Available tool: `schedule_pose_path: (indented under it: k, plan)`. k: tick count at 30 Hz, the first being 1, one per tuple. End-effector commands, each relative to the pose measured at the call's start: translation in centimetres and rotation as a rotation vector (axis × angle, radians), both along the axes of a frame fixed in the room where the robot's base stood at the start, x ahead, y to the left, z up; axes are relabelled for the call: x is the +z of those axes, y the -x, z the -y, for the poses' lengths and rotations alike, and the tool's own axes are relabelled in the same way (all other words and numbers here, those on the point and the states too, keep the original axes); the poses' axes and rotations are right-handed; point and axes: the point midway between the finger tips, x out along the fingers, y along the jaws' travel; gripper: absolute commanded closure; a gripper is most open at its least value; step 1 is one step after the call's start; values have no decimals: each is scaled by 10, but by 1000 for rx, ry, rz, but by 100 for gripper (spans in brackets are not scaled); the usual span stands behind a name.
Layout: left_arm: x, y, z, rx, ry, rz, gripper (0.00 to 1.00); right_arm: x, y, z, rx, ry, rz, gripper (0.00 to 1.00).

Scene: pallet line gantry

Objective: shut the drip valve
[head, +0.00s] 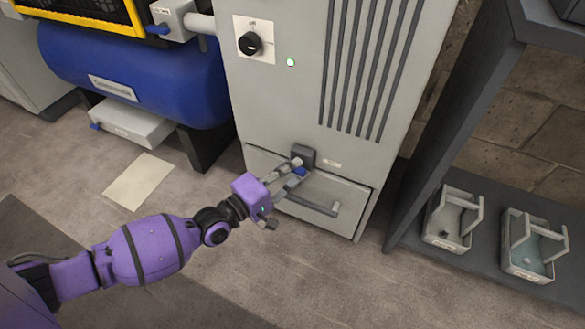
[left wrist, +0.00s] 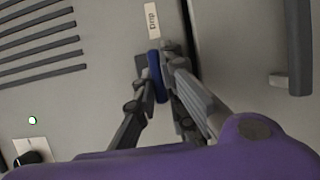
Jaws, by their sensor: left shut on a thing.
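The drip valve (head: 303,154) is a dark grey block with a blue handle, low on the front of the grey cabinet, just above a drawer. Its blue handle (left wrist: 154,75) shows in the left wrist view, between the fingers, below a label reading "Drip". My left gripper (head: 298,171) is shut on this blue handle. In the left wrist view the gripper (left wrist: 158,80) has one finger on each side of the handle. The fingers partly hide the valve, so the handle's exact angle is hard to tell. My right gripper is not in view.
The grey cabinet (head: 285,95) carries a black knob (head: 250,43). A drawer with a bar handle (head: 310,203) lies just below the valve. A blue tank (head: 140,80) stands left. A dark rack with two trays (head: 452,219) stands right.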

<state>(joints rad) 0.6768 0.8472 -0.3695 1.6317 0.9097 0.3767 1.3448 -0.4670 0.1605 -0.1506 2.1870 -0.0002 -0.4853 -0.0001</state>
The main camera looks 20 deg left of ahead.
Motion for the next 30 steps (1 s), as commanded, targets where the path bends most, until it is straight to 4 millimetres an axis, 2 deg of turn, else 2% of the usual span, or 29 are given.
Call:
schedule_pose_path:
  k: [6,7,11,22,26,30]
  plan:
    - [0,0,0,0,3,-1,100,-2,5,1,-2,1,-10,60]
    - [0,0,0,0,3,-1,86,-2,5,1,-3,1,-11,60]
    - [0,0,0,0,2,-1,71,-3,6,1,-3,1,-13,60]
    - [-1,5,-2,1,0,-1,71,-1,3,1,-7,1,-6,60]
    - [-1,22,-10,1,1,-4,71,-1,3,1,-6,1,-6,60]
    - [-2,50,-23,1,-1,-5,71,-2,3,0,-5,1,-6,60]
